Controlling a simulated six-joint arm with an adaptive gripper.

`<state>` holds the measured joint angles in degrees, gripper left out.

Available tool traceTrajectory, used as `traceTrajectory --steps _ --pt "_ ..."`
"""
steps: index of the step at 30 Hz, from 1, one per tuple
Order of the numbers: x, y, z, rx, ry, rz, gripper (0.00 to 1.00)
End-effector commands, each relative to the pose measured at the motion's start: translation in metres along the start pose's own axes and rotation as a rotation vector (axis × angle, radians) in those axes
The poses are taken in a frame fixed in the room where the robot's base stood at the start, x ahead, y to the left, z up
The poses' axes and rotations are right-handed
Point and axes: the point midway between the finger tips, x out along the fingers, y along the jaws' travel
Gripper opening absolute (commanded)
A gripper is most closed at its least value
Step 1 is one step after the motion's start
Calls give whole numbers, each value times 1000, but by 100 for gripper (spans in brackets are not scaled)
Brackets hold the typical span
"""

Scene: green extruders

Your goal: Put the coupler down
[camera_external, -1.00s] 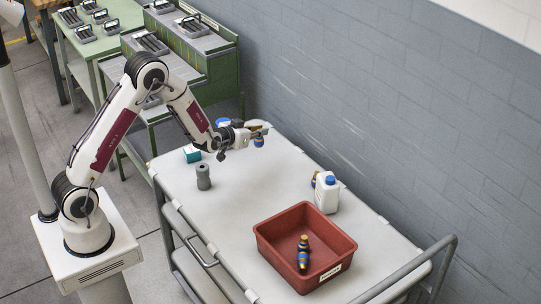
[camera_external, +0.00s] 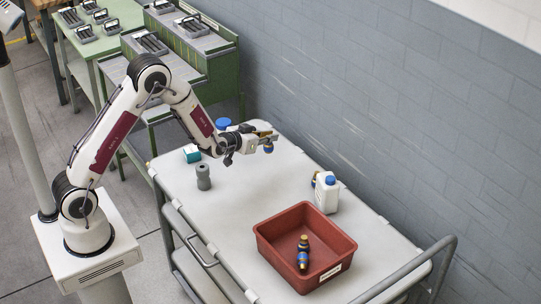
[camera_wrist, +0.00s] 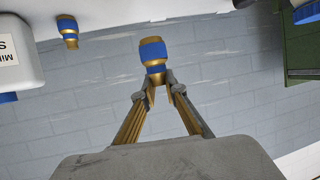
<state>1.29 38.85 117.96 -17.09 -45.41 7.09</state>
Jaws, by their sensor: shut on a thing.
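My gripper (camera_external: 265,136) is shut on a blue and brass coupler (camera_external: 268,148) and holds it above the back part of the cart top. In the wrist view my gripper (camera_wrist: 161,86) has its fingertips on the lower end of the coupler (camera_wrist: 152,50). A second coupler (camera_external: 303,252) stands or leans inside the red bin (camera_external: 284,280); which of the two I cannot tell. A third coupler (camera_wrist: 68,30) is beside the white bottle in the wrist view, and is partly hidden behind that bottle in the external view.
A white bottle with a blue cap (camera_external: 327,193) stands near the wall side. A grey cylindrical part (camera_external: 203,176) and a teal box (camera_external: 191,153) are at the left. A blue-topped item (camera_external: 223,123) is behind my wrist. The middle of the cart top (camera_external: 245,195) is clear.

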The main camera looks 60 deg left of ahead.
Motion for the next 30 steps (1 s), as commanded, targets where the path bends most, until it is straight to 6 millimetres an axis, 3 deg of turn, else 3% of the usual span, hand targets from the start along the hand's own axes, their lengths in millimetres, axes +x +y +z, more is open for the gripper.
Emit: traceTrajectory --steps 14,30 --pt "-42 146 -3 68 21 201 0" --pt "-125 293 11 142 28 417 0"
